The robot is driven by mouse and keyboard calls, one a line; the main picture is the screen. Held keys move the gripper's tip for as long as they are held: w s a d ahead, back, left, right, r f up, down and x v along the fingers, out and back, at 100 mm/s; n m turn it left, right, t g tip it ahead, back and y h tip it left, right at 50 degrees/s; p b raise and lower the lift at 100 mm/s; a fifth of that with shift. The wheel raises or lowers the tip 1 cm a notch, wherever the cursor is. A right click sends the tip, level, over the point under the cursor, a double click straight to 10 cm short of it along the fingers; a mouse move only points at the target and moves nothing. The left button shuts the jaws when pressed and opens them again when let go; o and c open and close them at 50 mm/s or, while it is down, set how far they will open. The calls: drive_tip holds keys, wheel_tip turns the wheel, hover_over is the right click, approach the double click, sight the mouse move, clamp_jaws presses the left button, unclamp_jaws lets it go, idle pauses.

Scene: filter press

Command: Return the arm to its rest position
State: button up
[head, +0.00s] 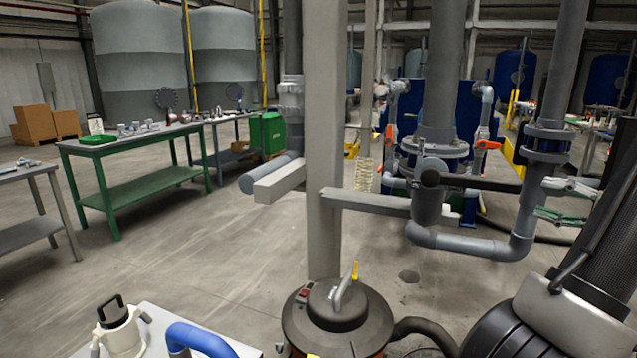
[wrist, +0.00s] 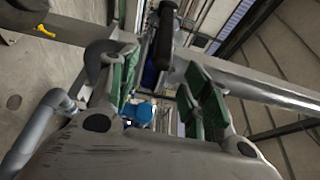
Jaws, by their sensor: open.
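My gripper (head: 545,200) is at the right in the head view, beside the grey pipework. Its two fingers with green pads are spread apart, one above the other. In the wrist view the open fingers (wrist: 160,85) stand on either side of a gap with nothing held in it. A black bar (head: 480,181) reaches from the pipes toward my gripper in the head view. What looks like the same bar (wrist: 165,38) shows beyond the gap in the wrist view. I cannot tell how far the fingertips are from it. My arm comes in from the lower right.
A grey vertical pipe (head: 553,100) and the lower pipe bend (head: 470,241) stand close to my gripper. A pale post (head: 325,150) rises mid-view. A round drum-like vessel (head: 338,322) stands in front. A green table (head: 135,185) is at left; floor between is open.

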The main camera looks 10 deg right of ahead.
drive_tip(key=s+a+f+m+g+h, duration=0.3)
drive_tip(key=s+a+f+g, duration=0.55)
drive_tip(key=f+g, duration=0.2)
drive_tip(key=w+a+r+n+h, duration=0.1)
drive_tip(key=a+r+n+h, duration=0.2)
drive_tip(key=a+r+n, duration=0.2)
drive_tip(key=w+a+r+n+h, duration=0.1)
drive_tip(key=a+r+n+h, duration=0.3)
drive_tip(key=a+n, duration=0.5)
drive_tip(key=shift+a+r, duration=0.8)
drive_tip(key=shift+a, duration=0.15)
